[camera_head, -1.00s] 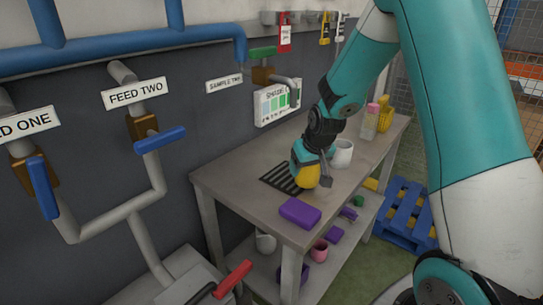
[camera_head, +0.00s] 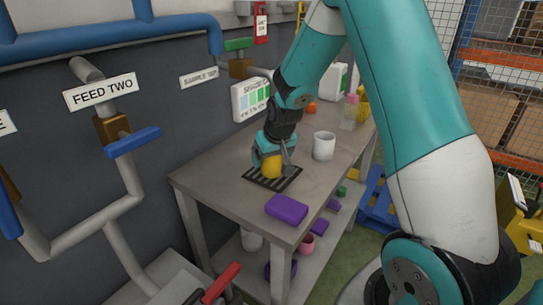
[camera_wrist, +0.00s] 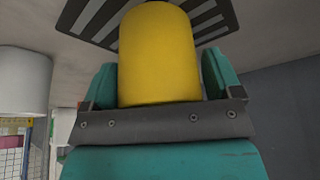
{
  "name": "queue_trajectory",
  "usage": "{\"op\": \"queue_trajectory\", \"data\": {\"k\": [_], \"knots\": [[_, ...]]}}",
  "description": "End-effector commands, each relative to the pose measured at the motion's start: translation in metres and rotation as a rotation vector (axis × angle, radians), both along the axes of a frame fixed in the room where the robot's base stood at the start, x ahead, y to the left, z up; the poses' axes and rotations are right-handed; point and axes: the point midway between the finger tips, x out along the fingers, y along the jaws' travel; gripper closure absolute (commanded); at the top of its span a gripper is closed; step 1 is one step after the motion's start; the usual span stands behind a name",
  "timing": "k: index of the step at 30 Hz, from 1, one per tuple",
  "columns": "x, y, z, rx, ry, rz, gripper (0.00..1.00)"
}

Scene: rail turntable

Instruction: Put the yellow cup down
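The yellow cup (camera_head: 271,167) is at the black slotted grate (camera_head: 258,181) on the grey workbench (camera_head: 225,187). My gripper (camera_head: 273,158) is around the cup, shut on it. In the wrist view the cup (camera_wrist: 158,50) fills the space between the two teal fingers of my gripper (camera_wrist: 159,85), one against each side. The cup's far end is right by the grate (camera_wrist: 90,18). The cup looks upright. I cannot tell whether its base touches the grate or is slightly above it.
A white cup (camera_head: 324,146) stands to the right of the grate. A purple block (camera_head: 287,209) lies near the bench's front edge. Bottles and a yellow basket stand at the far end. A wall with pipes and a chart (camera_head: 251,99) borders the bench behind.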

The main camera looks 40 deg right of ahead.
Motion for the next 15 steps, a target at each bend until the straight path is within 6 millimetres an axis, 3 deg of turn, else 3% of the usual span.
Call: {"op": "queue_trajectory", "data": {"k": [9,15], "knots": [[-0.001,-0.003,0.002,0.001,0.0,-0.004,0.06],[-0.007,-0.002,0.02,-0.001,-0.004,-0.004,0.06]]}}
